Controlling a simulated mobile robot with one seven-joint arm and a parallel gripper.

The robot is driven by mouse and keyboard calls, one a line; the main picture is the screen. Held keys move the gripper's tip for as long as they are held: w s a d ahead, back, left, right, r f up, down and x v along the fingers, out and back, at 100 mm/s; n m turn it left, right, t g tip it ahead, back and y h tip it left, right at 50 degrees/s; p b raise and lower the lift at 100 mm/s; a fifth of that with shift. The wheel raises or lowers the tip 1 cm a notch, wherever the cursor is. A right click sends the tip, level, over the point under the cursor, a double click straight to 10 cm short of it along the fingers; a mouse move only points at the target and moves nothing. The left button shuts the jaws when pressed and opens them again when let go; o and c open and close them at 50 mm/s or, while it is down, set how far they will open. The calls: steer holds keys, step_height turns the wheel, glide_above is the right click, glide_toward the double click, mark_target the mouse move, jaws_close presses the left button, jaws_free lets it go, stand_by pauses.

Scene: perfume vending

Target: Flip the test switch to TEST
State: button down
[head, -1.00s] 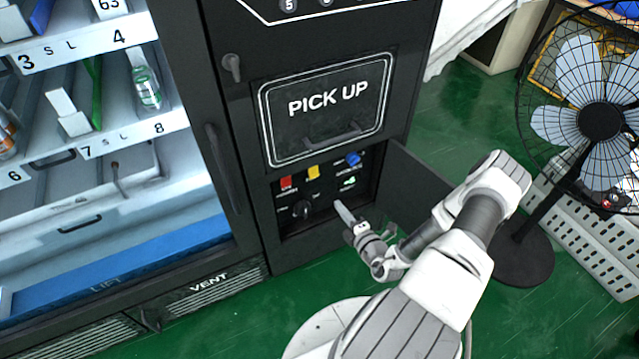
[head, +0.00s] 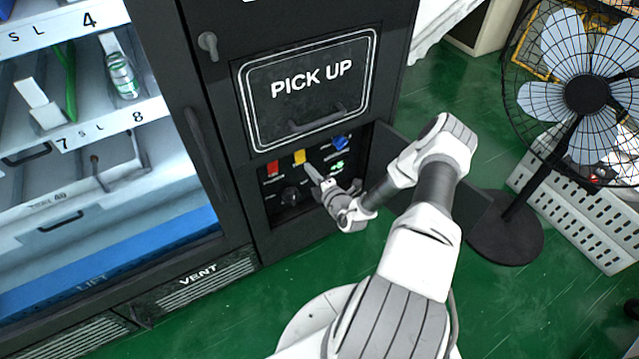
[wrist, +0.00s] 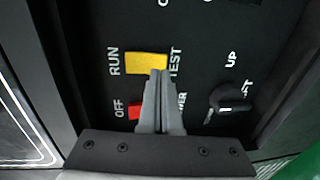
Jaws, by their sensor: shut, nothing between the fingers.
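The yellow test switch (wrist: 145,63) is on the black control panel, with RUN lettered on its left and TEST on its right in the wrist view. I cannot tell which way it is set. It also shows in the head view (head: 299,156), below the PICK UP door. My gripper (wrist: 160,73) is shut and empty. Its fingertips overlap the lower right part of the yellow switch in the wrist view, near the TEST lettering; I cannot tell if they touch. In the head view my gripper (head: 310,171) points at the panel just below the switch.
A red switch (wrist: 134,112) is partly hidden behind my fingers. A black knob (wrist: 228,97) is to the right. A blue control (head: 340,141) and green one (head: 337,165) are on the panel. The panel's open door (head: 395,150) stands to the right.

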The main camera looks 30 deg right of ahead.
mark_target(302, 161)
steer(key=shift+w+f, duration=0.15)
steer(key=shift+w, duration=1.2)
steer(key=shift+f+b, duration=0.1)
steer(key=shift+b, duration=0.2)
steer(key=shift+w+f+b, duration=0.1)
steer(key=shift+f+b, duration=0.1)
steer(key=shift+b, duration=0.2)
steer(key=shift+w+r+t, duration=0.1)
steer(key=shift+t, duration=0.2)
steer(key=shift+r, duration=0.1)
